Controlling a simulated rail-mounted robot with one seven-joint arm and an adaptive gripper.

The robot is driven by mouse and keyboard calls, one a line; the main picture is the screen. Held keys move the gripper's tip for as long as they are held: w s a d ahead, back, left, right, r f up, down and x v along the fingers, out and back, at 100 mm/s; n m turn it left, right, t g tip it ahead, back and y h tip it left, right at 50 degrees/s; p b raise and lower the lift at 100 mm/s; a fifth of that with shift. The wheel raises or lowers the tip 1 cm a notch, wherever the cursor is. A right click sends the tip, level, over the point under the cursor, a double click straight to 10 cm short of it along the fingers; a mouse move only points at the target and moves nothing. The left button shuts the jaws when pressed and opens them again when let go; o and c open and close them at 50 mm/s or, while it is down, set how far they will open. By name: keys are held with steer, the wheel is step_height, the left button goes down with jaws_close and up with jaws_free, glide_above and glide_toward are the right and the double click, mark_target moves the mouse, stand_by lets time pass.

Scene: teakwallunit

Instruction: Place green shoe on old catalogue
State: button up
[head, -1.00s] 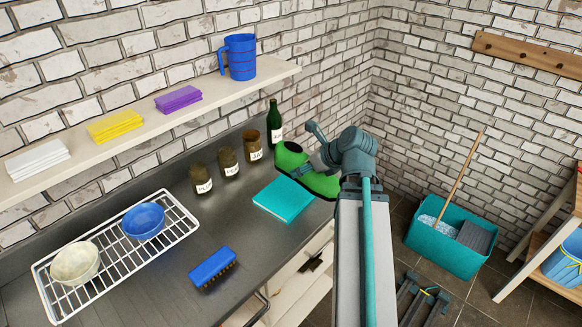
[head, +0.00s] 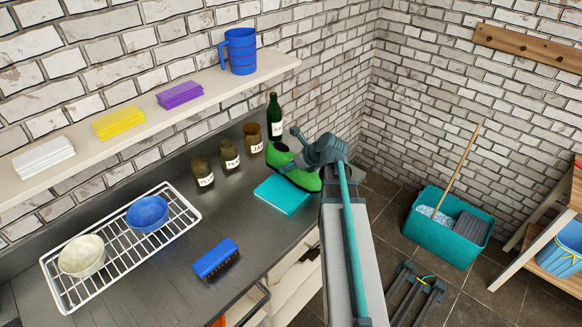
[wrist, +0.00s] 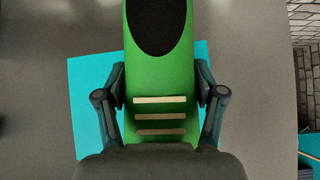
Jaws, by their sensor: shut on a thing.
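The green shoe (head: 304,179) is held in my gripper (head: 302,152) over the right end of the dark counter. In the wrist view the green shoe (wrist: 160,75) lies between the two fingers of my gripper (wrist: 160,110), which are shut on its sides. The turquoise catalogue (head: 281,195) lies flat on the counter, just below and left of the shoe in the head view. In the wrist view the catalogue (wrist: 88,85) shows on both sides of the shoe, partly hidden by it. I cannot tell whether the shoe touches it.
A green bottle (head: 275,117) and several labelled brown jars (head: 229,156) stand along the back of the counter. A blue brush (head: 215,258) lies at the front. A wire rack (head: 110,263) with two bowls is at the left. A wall shelf (head: 200,97) runs above.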

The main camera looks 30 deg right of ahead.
mark_target(311, 175)
steer(key=shift+f, duration=0.9)
steer(key=shift+f, duration=0.15)
steer(key=o, duration=1.4)
steer(key=shift+o, duration=0.2)
steer(key=b+v, duration=0.1)
steer(key=v, duration=1.1)
steer(key=shift+b, duration=0.3)
